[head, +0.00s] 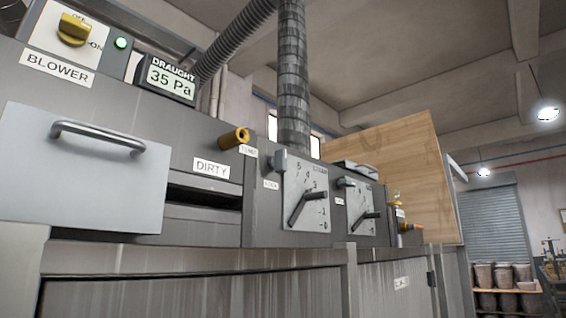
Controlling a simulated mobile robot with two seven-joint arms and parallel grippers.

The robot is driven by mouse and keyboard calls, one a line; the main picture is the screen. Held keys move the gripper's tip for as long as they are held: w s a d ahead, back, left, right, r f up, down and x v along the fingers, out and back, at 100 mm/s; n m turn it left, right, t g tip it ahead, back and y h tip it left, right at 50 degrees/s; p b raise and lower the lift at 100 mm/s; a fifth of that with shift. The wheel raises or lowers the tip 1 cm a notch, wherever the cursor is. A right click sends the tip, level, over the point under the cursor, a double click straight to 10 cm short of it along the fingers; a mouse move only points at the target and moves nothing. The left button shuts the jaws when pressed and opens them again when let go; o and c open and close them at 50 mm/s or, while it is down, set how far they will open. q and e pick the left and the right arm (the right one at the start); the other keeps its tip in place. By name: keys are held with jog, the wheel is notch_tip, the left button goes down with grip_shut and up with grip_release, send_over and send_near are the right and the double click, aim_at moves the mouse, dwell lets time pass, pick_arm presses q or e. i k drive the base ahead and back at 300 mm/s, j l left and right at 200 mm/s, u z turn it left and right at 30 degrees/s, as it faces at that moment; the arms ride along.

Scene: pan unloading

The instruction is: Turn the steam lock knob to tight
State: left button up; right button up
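The dial plate that seems to be marked STEAM (318,181) is on the grey machine front, right of the middle of the head view. It has a scale from 0 to 5 and a dark lever (305,204) slanting up to the right. A small grey knob (279,160) sits at the plate's upper left, and a small label that seems to read LOCK (271,184) is below it. I cannot tell for certain which part is the steam lock knob or how it is set. Neither of my grippers is in view.
A second dial plate (357,195) stands to the right. A brass knob (235,138) juts out above the DIRTY label (211,168). The white panel (80,165) has a protruding bar handle. A yellow blower knob (73,29) and a 35 Pa draught display (168,80) are upper left.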

aim_at(278, 163)
jog(key=i+l, duration=0.2)
jog(key=l, duration=0.15)
jog(key=i+l, duration=0.4)
jog(key=l, duration=0.15)
jog(key=i+l+u, duration=0.15)
jog(key=l, duration=0.15)
jog(key=i+l, duration=0.15)
jog(key=l, duration=0.2)
jog(key=i+l+u, duration=0.15)
jog(key=l, duration=0.15)
jog(key=i+l, duration=0.15)
jog(key=l, duration=0.2)
